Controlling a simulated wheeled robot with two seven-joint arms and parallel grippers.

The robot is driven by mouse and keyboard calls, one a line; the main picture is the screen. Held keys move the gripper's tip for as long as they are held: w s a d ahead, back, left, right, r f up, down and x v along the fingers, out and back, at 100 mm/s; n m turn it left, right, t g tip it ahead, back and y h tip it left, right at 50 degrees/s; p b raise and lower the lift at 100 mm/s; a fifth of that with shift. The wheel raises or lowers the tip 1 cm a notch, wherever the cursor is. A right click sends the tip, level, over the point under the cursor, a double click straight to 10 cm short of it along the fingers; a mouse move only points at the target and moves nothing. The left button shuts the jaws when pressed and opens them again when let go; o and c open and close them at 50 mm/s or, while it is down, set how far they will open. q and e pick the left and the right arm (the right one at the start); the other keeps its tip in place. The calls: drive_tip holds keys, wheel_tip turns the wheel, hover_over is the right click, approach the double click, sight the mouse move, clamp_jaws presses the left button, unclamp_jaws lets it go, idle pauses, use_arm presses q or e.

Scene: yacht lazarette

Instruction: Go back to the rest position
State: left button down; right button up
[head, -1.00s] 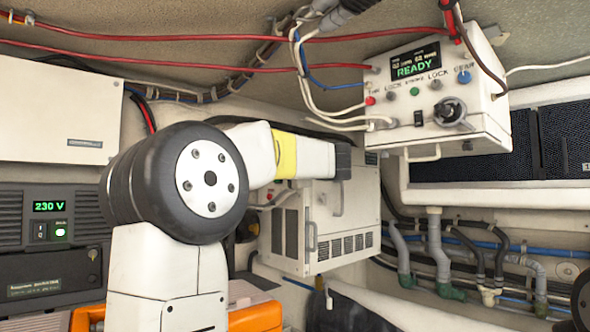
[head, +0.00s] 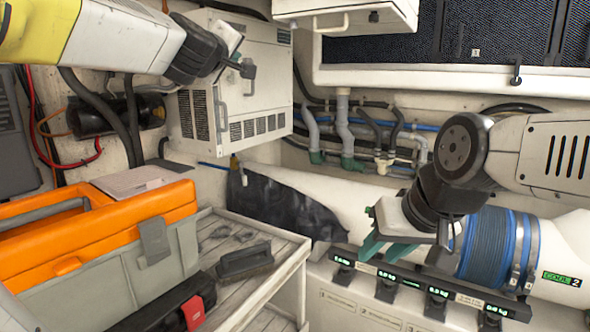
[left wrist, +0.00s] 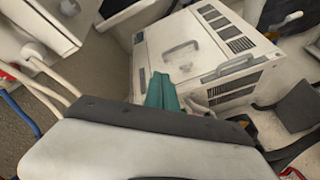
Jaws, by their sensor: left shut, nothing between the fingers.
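My left arm comes in from the upper left, and its dark gripper (head: 238,62) is in front of the white vented cabinet (head: 262,92). Its fingertips are hard to make out in the head view. In the left wrist view, the teal fingers of my left gripper (left wrist: 162,92) are together with nothing between them, and the white cabinet (left wrist: 190,50) is beyond them. My right gripper (head: 372,235) has teal fingers and hangs at the right, above the row of small green displays. Its finger gap is not clear from this angle.
An orange and grey toolbox (head: 105,240) stands on a slatted bench (head: 285,252) at the lower left, with a dark brush (head: 245,262) beside it. A blue ribbed hose (head: 490,245) is close to my right gripper. Pipes (head: 345,130) run along the back wall.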

use_arm(q)
drive_tip(key=s+f+m+g, duration=0.5)
drive_tip(key=s+f, duration=0.8)
drive_tip(key=f, duration=0.3)
drive_tip(key=s+f+m+g+h, duration=0.1)
drive_tip(key=s+f+m+g, duration=0.4)
drive_tip(key=s+f, duration=0.8)
wheel_tip(320, 180, down, 3)
drive_tip(key=shift+f+g, duration=0.1)
drive_tip(key=shift+g, duration=1)
drive_tip(key=shift+d, duration=0.1)
use_arm(e)
drive_tip(key=shift+o, duration=0.5)
